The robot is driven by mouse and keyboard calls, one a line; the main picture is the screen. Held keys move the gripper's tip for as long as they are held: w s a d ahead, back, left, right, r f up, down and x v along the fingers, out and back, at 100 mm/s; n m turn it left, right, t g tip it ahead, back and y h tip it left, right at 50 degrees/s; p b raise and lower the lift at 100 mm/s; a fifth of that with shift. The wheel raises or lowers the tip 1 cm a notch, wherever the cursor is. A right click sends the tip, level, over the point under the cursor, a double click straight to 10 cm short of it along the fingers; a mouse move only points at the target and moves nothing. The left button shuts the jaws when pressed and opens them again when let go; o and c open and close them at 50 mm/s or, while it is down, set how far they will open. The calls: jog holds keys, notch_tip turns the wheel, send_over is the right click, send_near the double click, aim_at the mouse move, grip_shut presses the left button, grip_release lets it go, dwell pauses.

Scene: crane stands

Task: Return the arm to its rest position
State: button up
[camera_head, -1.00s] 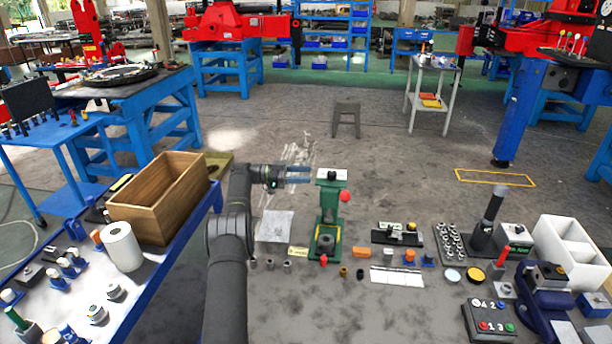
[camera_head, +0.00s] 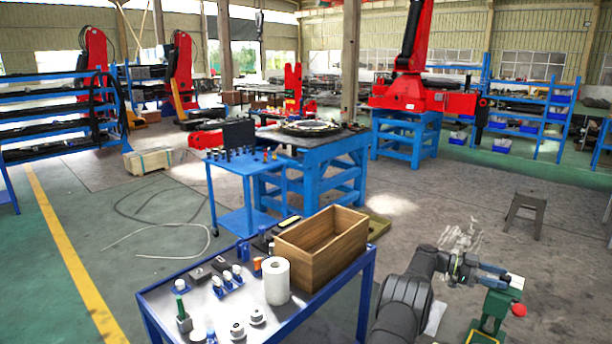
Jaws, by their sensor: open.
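My gripper (camera_head: 498,275) is at the lower right of the head view, at the end of my dark grey arm. It points to the right, its fingers apart, with nothing seen between them. It appears beside or over the top of a green press stand (camera_head: 494,310) with a red knob (camera_head: 519,310). I cannot tell whether they touch. The press's lower part is cut off by the frame's bottom edge.
A blue-framed table (camera_head: 312,312) stands left of my arm. It carries an open wooden box (camera_head: 318,247), a white paper roll (camera_head: 276,281) and several small fittings. A grey stool (camera_head: 525,213) stands beyond my gripper. Open floor lies around the stool.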

dwell(0.8)
jog(key=v, duration=0.7)
jog(key=shift+m+g+y, duration=0.3)
jog(key=x, duration=0.7)
jog(key=shift+w+d, duration=0.1)
jog(key=shift+w, duration=0.05)
jog(key=shift+r, duration=0.1)
jog(key=shift+n+t+h, duration=1)
jog(key=shift+n+t, duration=0.2)
jog(key=shift+t, duration=0.4)
jog(key=shift+s+a+n+t+h, duration=0.1)
jog(key=shift+s+n+t+h, duration=0.15)
jog(key=shift+n+t, duration=0.5)
jog(key=shift+s+a+n+t+h, duration=0.15)
jog(key=shift+n+t+h, duration=0.25)
jog(key=shift+t, duration=0.6)
jog(key=shift+s+n+t+h, duration=0.15)
jog(key=shift+s+n+t, duration=0.05)
jog(key=shift+n+t, duration=0.55)
jog(key=shift+s+d+n+t+y, duration=0.1)
jog(key=shift+s+n+t+y, duration=0.1)
jog(key=shift+n+t, duration=1.1)
jog(key=shift+s+a+n+t+y, duration=0.15)
jog(key=shift+n+t, duration=0.5)
jog(key=shift+t, duration=1.25)
jog(key=shift+s+d+n+t+y, duration=0.2)
jog(key=shift+n+t, duration=0.75)
jog(key=shift+t, duration=0.65)
jog(key=v, duration=0.7)
jog(key=shift+a, duration=0.3)
